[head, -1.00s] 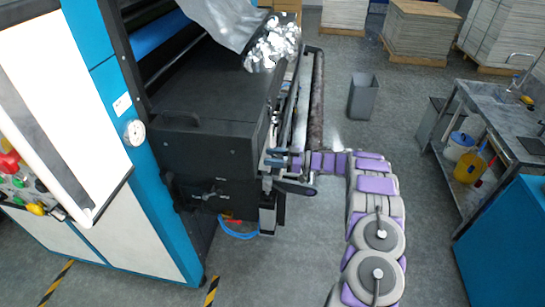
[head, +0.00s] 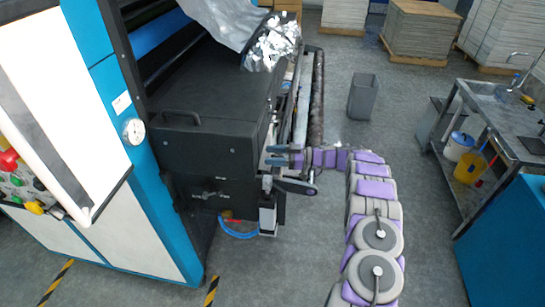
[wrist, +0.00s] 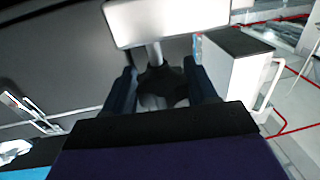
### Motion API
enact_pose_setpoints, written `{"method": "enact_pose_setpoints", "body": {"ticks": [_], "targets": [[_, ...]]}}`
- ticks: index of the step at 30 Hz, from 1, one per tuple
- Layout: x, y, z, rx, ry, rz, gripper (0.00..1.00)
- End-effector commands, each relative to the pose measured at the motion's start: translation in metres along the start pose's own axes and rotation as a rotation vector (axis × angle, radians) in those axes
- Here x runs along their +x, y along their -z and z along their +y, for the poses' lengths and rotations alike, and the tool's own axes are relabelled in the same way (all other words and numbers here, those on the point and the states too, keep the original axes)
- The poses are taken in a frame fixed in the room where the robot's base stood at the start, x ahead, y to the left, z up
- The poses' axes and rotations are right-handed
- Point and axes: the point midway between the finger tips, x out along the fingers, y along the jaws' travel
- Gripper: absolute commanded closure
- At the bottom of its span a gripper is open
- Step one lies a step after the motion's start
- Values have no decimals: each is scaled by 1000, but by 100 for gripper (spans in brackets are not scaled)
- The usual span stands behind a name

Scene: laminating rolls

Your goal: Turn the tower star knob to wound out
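The dark star knob (wrist: 160,85) shows in the wrist view between my two dark blue fingers, at the end of a short metal shaft below a pale block (wrist: 165,20). My gripper (head: 272,155) is at the front corner of the black tower unit (head: 205,140) in the head view, its fingers pointing left and standing apart. In the wrist view my gripper (wrist: 160,92) has one finger on each side of the knob, close to its lobes. Whether they press on it I cannot tell. The knob is not clear in the head view.
A black-handled lever (head: 295,186) sits just below my gripper. The long roller (head: 317,100) runs behind it. A grey bin (head: 362,96) stands on open floor. A sink bench (head: 500,110) and a blue cabinet (head: 505,240) are at the right.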

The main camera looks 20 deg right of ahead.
Motion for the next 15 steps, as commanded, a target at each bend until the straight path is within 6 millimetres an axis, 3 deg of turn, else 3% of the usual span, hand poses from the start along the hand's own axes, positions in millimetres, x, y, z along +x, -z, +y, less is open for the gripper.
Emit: {"method": "enact_pose_setpoints", "body": {"ticks": [4, 11, 15], "targets": [[1, -1, -1, 2, 3, -1, 30], [2, -2, -2, 3, 5, -3, 30], [-8, -2, -2, 2, 3, -3, 30]]}}
